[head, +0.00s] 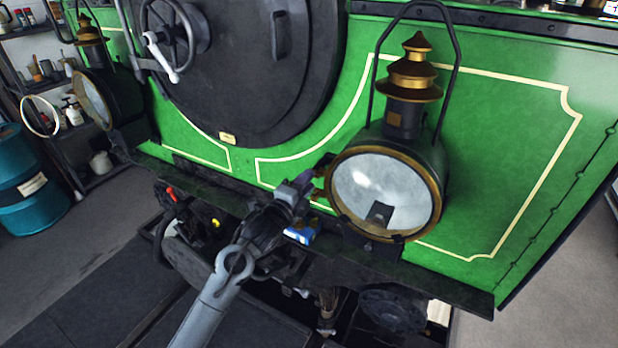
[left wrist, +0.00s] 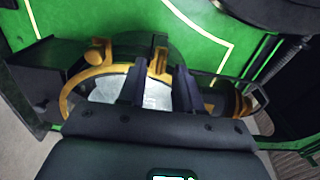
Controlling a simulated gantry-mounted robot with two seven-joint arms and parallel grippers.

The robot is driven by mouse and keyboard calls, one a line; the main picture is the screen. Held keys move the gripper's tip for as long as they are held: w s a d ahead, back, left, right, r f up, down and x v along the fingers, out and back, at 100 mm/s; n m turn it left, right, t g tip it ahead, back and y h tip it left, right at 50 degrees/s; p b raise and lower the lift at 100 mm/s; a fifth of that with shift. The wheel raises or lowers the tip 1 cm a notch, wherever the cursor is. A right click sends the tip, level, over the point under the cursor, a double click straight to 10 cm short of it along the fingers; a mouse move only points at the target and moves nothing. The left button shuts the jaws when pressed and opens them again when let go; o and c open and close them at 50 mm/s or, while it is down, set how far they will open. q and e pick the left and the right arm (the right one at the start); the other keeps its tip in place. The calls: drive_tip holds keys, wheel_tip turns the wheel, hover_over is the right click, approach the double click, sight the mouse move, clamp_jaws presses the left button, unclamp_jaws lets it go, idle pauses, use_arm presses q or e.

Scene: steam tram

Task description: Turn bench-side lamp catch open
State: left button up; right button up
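A large lamp (head: 385,190) with a brass-rimmed round glass stands on the front ledge of the green tram, right of centre in the head view. Small brass parts, seemingly the catch (head: 319,172), stick out from its left side. The left wrist view shows a brass catch piece (left wrist: 158,58) on the lamp rim. My left gripper (head: 308,181) is at that side of the lamp. In the left wrist view its two dark fingers (left wrist: 160,72) stand apart, with the brass piece in line with the gap. Contact cannot be told. My right gripper is not in view.
A second lamp (head: 93,98) stands at the left of the tram front. The round dark smokebox door (head: 250,75) with a handwheel is between the lamps. A blue drum (head: 30,185) and shelves are at the far left.

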use_arm(q)
drive_tip(key=shift+x, duration=0.85)
clamp_jaws()
